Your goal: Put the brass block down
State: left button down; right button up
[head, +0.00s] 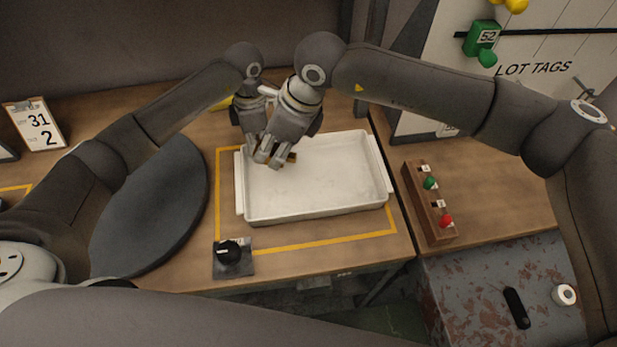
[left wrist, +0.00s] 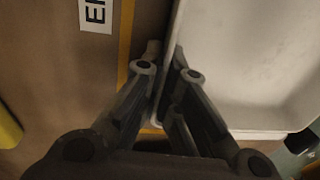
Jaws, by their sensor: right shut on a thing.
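My right gripper (head: 268,158) is low over the left end of the white tray (head: 325,197), shut on the brass block (head: 291,157). Only a small brown-gold edge of the block shows beside the fingers; the rest is hidden. I cannot tell whether the block touches the tray floor. My left gripper (head: 250,128) is just behind, at the tray's back left corner, partly covered by the right hand. In the left wrist view, the left gripper's fingertips (left wrist: 165,55) are a little apart at the tray's edge (left wrist: 171,45). Whether they grip that edge is unclear.
A yellow line frames the tray. A black knob on a plate (head: 231,257) stands in front, a dark round disc (head: 155,210) lies to the left, and a wooden rack (head: 430,203) with green and red pieces stands to the right. The tray's middle and right are empty.

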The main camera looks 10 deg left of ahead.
aim_at(292, 155)
notch_tip(292, 155, down, 10)
dwell(0.5)
jog(key=shift+f, duration=0.1)
jog(key=o, duration=1.2)
jog(key=shift+o, duration=0.2)
jog(key=v, duration=1.2)
pick_arm(q)
jog(key=c, duration=1.6)
grip_release()
